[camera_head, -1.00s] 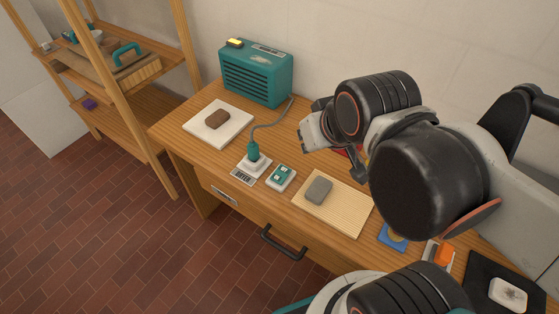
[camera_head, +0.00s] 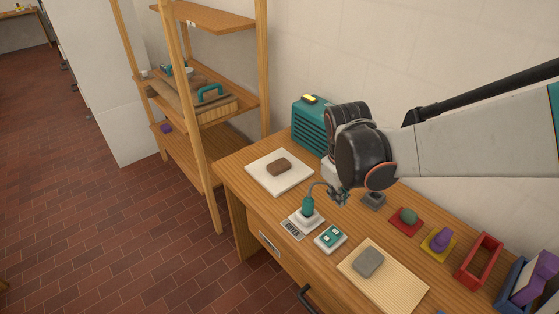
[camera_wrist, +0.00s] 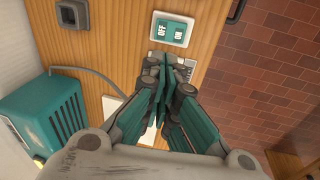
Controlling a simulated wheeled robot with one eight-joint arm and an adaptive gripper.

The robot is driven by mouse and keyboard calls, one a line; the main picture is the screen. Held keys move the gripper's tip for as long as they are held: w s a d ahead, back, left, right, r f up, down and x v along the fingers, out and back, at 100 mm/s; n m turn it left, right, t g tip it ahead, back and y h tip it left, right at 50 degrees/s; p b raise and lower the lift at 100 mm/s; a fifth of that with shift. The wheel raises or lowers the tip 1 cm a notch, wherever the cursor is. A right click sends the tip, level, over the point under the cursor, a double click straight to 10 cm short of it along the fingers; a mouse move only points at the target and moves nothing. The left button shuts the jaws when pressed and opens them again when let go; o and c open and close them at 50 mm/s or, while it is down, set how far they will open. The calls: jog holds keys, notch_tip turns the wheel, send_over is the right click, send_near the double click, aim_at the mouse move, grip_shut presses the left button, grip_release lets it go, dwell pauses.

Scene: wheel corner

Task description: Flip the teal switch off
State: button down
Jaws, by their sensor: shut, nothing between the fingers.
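The teal switch (camera_head: 331,237) is a rocker on a small white plate on the wooden desk. In the wrist view the switch (camera_wrist: 171,30) shows OFF on its left half and ON on its right half; I cannot tell which half is pressed. My gripper (camera_head: 343,197) is over the desk, behind the switch in the head view and apart from it. In the wrist view my gripper (camera_wrist: 159,72) is shut and empty, its fingertips pointing just below the switch plate. The fingers partly hide the plug and its label there.
A teal plug (camera_head: 307,208) on a white base stands just left of the switch, its cable running to a teal heater-like box (camera_head: 309,125). A grey sponge-like block lies on a ribbed mat (camera_head: 405,290) at right. A small grey square holder (camera_head: 374,200) sits behind.

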aim_at(332, 230)
jog(key=f, duration=0.1)
jog(key=w+f, duration=0.1)
jog(key=shift+w+a+f+n+g, duration=0.2)
jog(key=shift+f+n+g, duration=0.1)
jog(key=shift+f+n, duration=0.1)
jog(key=f+b, duration=0.2)
jog(key=f, duration=0.2)
jog(key=d+f+b, duration=0.1)
jog(key=f, duration=0.4)
jog(key=w+f+b, duration=0.1)
jog(key=f+b, duration=0.1)
jog(key=f, duration=0.2)
jog(key=shift+d+f+b, duration=0.35)
jog(key=shift+d, duration=0.05)
jog(key=shift+w+d+f+g+y, duration=0.2)
jog(key=shift+f+g+y, duration=0.1)
jog(key=shift+f, duration=0.1)
jog(key=shift+s+a+r, duration=0.1)
jog(key=shift+a, duration=0.05)
jog(key=shift+s+a+r, duration=0.2)
jog(key=shift+s+a, duration=0.2)
jog(key=shift+a, duration=0.15)
